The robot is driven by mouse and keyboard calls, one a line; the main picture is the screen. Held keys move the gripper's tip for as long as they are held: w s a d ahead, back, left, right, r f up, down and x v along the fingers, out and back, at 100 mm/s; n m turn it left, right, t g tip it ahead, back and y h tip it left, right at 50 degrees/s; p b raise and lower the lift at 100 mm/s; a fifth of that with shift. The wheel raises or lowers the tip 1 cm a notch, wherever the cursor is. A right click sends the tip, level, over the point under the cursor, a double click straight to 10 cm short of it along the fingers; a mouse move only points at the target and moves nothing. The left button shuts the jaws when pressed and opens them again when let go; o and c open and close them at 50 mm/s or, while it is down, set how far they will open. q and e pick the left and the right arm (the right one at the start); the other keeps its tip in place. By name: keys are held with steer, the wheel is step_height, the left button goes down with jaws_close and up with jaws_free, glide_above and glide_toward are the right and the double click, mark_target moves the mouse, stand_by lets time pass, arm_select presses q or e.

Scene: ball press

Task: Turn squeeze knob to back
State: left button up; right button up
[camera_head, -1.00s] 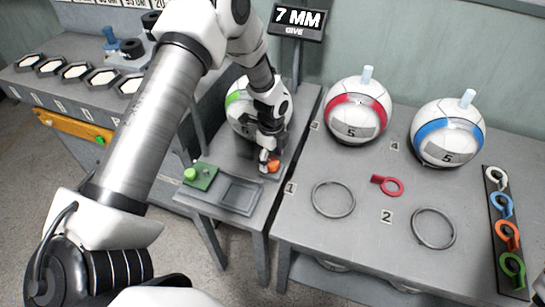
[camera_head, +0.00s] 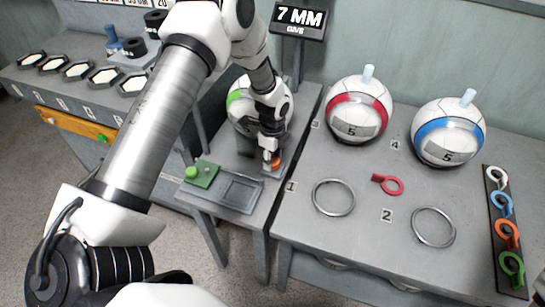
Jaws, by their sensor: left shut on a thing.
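The squeeze knob (camera_head: 277,163) is a small orange knob on the grey press stand, in front of the ball with the green band (camera_head: 237,98). My left gripper (camera_head: 271,158) points down at the knob and is shut on it. Its fingers cover part of the knob, so the way the knob points is hard to tell. The green-banded ball sits behind my left wrist, partly hidden by it. My right gripper is not in view.
The right table (camera_head: 310,235) holds a red-banded ball (camera_head: 358,108), a blue-banded ball (camera_head: 447,132), metal rings and a red key (camera_head: 390,185).

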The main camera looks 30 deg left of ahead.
arm_select(q)
steer(key=n+p, duration=0.1)
steer(key=n, duration=0.5)
steer(key=shift+s+p, duration=0.1)
steer(key=shift+p, duration=0.3)
steer(key=n+p, duration=0.1)
steer(key=n, duration=0.4)
steer(key=shift+n+p, duration=0.3)
steer(key=shift+p, duration=0.1)
steer(key=n+p, duration=0.2)
steer(key=n, duration=0.4)
steer(key=shift+n+p, duration=0.3)
steer(key=n+p, duration=0.2)
steer(key=n, duration=0.2)
steer(key=shift+n, duration=0.4)
steer(key=shift+f, duration=0.1)
steer(key=o, duration=1.1)
steer(key=shift+o, duration=0.2)
